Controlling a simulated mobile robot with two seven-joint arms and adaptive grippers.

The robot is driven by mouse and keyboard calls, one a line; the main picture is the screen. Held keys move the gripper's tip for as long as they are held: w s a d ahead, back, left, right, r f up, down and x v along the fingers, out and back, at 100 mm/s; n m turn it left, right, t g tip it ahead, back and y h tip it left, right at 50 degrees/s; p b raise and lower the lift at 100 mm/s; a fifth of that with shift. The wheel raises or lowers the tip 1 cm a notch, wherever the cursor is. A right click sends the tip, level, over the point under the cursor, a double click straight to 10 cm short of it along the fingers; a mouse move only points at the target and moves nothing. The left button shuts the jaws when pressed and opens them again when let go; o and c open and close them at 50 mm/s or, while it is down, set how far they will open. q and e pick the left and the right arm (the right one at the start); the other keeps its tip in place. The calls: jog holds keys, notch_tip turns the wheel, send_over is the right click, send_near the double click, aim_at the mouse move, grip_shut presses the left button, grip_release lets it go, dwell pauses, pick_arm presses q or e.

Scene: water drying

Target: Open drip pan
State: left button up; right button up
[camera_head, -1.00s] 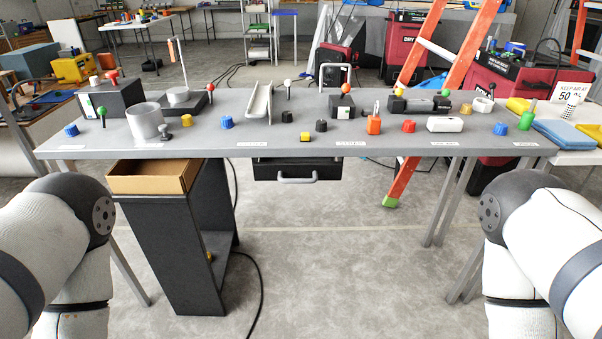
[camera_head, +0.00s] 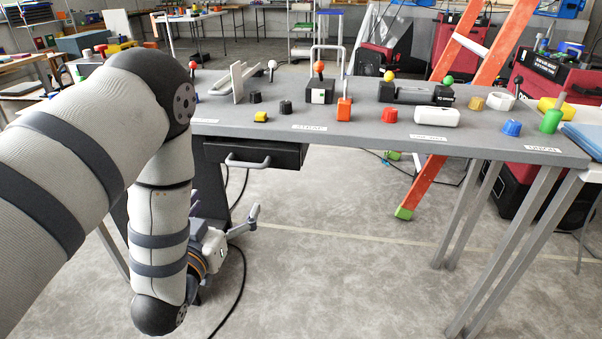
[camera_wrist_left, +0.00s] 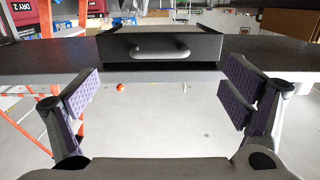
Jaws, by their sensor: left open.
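The drip pan appears to be the black drawer (camera_head: 285,154) under the grey table's front edge. Its grey bar handle (camera_head: 247,162) faces me. In the left wrist view the drawer front (camera_wrist_left: 112,47) and handle (camera_wrist_left: 160,49) are ahead, centred between the fingers and farther off. My left gripper (camera_head: 238,222) is below the drawer in the head view, partly behind my own forearm. In the wrist view it (camera_wrist_left: 160,93) is wide open and empty, its purple pads apart from the handle. My right gripper is out of view.
The grey tabletop (camera_head: 350,126) holds several knobs, blocks and a ramp-like bracket. Table legs (camera_head: 470,215) stand at the right, and an orange ladder (camera_head: 425,185) is behind. A black cable (camera_head: 243,285) lies on the floor. The floor before the table's middle is clear.

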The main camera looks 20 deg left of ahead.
aim_at(245, 166)
pick_arm(q)
jog(key=shift+t, duration=0.3)
jog(key=x, duration=0.8)
jog(key=r+x, duration=0.1)
jog(key=x, duration=0.3)
jog(key=shift+w+r+b, duration=0.1)
jog(key=shift+w+b, duration=0.25)
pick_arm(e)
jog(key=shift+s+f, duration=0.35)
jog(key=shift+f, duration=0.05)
